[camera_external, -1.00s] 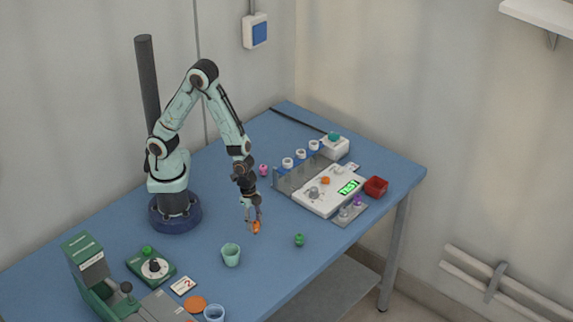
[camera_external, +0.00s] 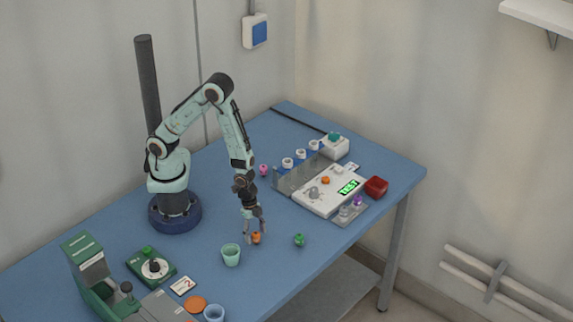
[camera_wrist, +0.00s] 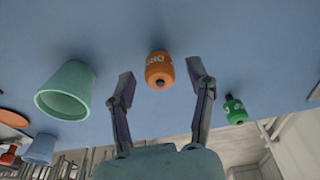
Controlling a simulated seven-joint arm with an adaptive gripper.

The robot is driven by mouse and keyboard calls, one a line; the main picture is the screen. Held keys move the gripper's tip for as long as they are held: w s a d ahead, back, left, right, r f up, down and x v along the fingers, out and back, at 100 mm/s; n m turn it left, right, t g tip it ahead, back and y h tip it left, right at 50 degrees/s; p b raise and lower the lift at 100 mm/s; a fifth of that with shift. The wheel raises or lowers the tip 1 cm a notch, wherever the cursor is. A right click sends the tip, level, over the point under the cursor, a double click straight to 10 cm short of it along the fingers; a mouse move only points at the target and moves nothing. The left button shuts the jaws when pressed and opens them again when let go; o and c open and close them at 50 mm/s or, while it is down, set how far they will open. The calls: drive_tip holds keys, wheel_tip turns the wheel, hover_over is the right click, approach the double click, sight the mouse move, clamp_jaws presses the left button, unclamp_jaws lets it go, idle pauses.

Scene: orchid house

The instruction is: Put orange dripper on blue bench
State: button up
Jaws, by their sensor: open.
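The orange dripper (camera_external: 257,238) appears to stand upright on the blue bench (camera_external: 225,178). In the wrist view the orange dripper (camera_wrist: 158,68) sits between the fingertips, with clear gaps on both sides and its dark tip toward the camera. My gripper (camera_external: 255,237) is open and low over the bench, its fingers around the dripper without visibly gripping it. The gripper's two fingers (camera_wrist: 160,85) also show spread in the wrist view.
A pale green cup (camera_external: 231,255) stands close at the left, a green dripper (camera_external: 299,240) to the right. A white device (camera_external: 325,200), a rack (camera_external: 298,172) and a red tray (camera_external: 376,187) are farther right. A green device (camera_external: 151,267) is at left. Bare bench lies between.

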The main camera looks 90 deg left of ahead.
wheel_tip(320, 180, up, 12)
drive_tip(key=s+a, duration=0.1)
drive_tip(key=s+a+r+n+g+y, duration=0.1)
drive_tip(key=s+a+r+n+y, duration=0.1)
drive_tip(key=s+a+r+n, duration=0.8)
drive_tip(key=s+a, duration=0.1)
drive_tip(key=a, duration=0.2)
drive_tip(key=shift+s+a+r, duration=0.15)
drive_tip(key=shift+s+r, duration=0.05)
drive_tip(key=shift+s, duration=0.2)
idle(0.5)
